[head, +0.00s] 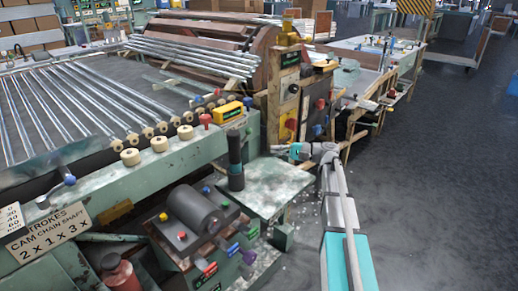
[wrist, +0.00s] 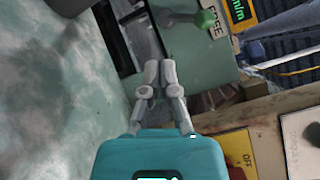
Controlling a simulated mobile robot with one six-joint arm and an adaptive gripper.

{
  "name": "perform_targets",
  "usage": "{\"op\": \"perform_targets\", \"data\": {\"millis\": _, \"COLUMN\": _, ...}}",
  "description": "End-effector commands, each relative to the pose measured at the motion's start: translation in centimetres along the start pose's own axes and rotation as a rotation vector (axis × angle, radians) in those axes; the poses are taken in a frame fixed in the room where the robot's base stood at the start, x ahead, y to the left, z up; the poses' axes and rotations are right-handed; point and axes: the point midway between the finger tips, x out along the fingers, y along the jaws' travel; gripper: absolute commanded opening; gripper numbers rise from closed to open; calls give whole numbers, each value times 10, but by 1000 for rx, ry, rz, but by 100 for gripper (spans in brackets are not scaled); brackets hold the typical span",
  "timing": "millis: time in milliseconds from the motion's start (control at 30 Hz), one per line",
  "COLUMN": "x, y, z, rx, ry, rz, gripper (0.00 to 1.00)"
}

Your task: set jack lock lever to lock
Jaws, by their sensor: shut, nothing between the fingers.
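My gripper (head: 297,152) reaches in from the right in the head view, near the wooden control post and above the corner of the pale metal plate. In the wrist view my gripper (wrist: 160,72) has its two grey fingertips together with nothing between them. Just beyond the fingertips, to the upper right, a lever with a green knob (wrist: 205,18) stands on a grey-green panel beside a "FREE" label (wrist: 218,29). The knob is apart from the fingers in the picture. I see no "LOCK" label. In the head view I cannot pick this lever out.
The wooden control post (head: 275,95) carries several coloured knobs. The pale metal plate (head: 270,185) lies below my gripper. A yellow panel marked "OFF" (wrist: 237,150) is at the lower right of the wrist view. Open grey floor (head: 430,190) lies to the right.

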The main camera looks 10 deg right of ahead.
Motion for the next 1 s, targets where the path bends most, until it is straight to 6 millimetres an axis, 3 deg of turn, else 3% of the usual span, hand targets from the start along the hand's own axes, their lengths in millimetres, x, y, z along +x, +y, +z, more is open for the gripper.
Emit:
{"op": "perform_targets", "data": {"millis": 33, "x": -10, "y": 7, "z": -15, "rx": 8, "ry": -6, "rz": -44, "gripper": 0}}
{"op": "perform_targets", "data": {"millis": 100, "x": -20, "y": 3, "z": -24, "rx": 19, "ry": -18, "rz": -103, "gripper": 0}}
{"op": "perform_targets", "data": {"millis": 400, "x": -51, "y": -9, "z": -43, "rx": 46, "ry": -54, "rz": -256, "gripper": 0}}
{"op": "perform_targets", "data": {"millis": 1000, "x": -52, "y": -14, "z": -43, "rx": 48, "ry": -58, "rz": -272, "gripper": 0}}
